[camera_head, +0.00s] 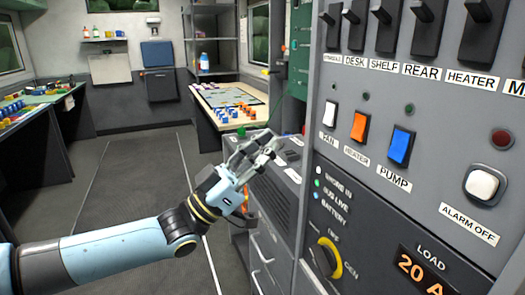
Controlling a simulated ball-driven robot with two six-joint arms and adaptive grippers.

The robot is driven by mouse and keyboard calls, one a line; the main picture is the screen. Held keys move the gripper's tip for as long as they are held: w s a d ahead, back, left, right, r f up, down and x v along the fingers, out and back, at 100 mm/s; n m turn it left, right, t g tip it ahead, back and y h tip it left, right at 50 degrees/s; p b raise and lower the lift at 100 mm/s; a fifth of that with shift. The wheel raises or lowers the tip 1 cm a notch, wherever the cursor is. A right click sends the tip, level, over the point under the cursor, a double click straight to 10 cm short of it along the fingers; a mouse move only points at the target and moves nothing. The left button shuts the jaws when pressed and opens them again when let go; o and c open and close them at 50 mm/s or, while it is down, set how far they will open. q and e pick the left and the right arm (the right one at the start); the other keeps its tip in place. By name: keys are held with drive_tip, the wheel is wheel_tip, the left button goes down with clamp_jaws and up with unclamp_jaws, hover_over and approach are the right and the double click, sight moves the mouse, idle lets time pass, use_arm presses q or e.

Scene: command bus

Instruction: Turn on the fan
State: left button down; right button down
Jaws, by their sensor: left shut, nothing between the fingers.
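A grey control panel fills the right side of the camera_head view. On it is a white rocker switch (330,114) labelled FAN, at the left end of a row. Beside it sit an orange HEATER switch (360,127) and a blue PUMP switch (400,146). My right gripper is not in view.
Black breakers (427,28) line the panel's top. A white ALARM OFF button (481,185) and a yellow rotary knob (328,256) are lower down. A grey drawer cabinet (272,205) stands behind my gripper. Desks with coloured blocks are farther back; the aisle floor is clear.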

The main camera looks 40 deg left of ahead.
sight(331, 108)
use_arm(q)
drive_tip(key=shift+w+d+r+p, duration=0.2)
drive_tip(key=shift+w+d+r, duration=0.35)
drive_tip(key=shift+w, duration=0.75)
drive_tip(key=shift+w+d+r+p, duration=0.25)
drive_tip(key=shift+w+d+r, duration=0.25)
drive_tip(key=shift+w, duration=0.8)
drive_tip(key=shift+w+d+r+p, duration=0.2)
drive_tip(key=shift+w+d+r, duration=0.3)
drive_tip(key=shift+w, duration=0.8)
drive_tip(key=shift+d+f, duration=0.1)
